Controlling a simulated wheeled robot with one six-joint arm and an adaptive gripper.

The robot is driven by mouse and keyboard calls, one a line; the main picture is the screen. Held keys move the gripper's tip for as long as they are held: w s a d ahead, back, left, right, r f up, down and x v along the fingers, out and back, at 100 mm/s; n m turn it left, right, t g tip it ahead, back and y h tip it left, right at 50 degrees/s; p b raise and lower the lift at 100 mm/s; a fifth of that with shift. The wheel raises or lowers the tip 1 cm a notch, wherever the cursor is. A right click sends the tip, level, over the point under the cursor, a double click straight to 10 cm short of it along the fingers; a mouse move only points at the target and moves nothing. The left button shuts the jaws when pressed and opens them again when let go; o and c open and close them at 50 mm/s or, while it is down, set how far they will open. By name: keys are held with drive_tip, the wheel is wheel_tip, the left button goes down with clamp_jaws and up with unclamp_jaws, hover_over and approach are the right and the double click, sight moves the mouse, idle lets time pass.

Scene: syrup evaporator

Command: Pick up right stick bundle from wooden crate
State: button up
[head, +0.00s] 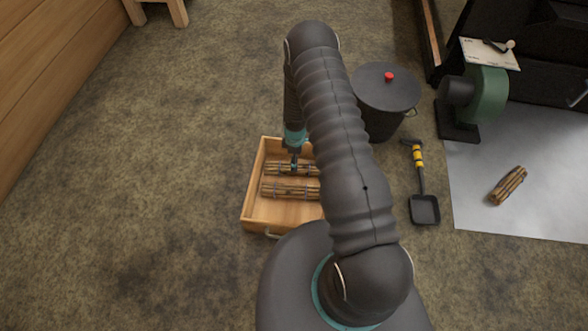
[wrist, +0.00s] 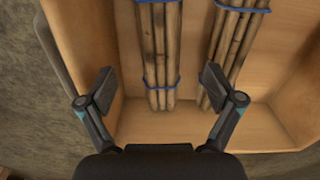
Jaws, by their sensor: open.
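The wooden crate (head: 252,200) stands on the floor left of my arm and holds two bundles of brown sticks. In the head view one bundle (head: 277,169) lies farther away and the other (head: 283,190) nearer. My gripper (head: 294,163) is over the farther one, and my arm hides the crate's right part. In the wrist view my gripper (wrist: 159,87) is open and empty. The left bundle (wrist: 158,45), tied with blue bands, lies in line with the gap between the fingers. The right bundle (wrist: 237,45) lies beyond the right finger, which is close to its end.
A dark lidded pot (head: 386,92) with a red knob stands behind the crate. A shovel (head: 424,207) lies to the right. Another stick bundle (head: 508,186) lies on a grey sheet (head: 475,210) near a green blower (head: 487,95). The floor left of the crate is clear.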

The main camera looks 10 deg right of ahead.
sight(279, 168)
drive_tip(key=shift+a+f, duration=0.1)
drive_tip(key=shift+f, duration=3.85)
drive_tip(key=c, duration=1.4)
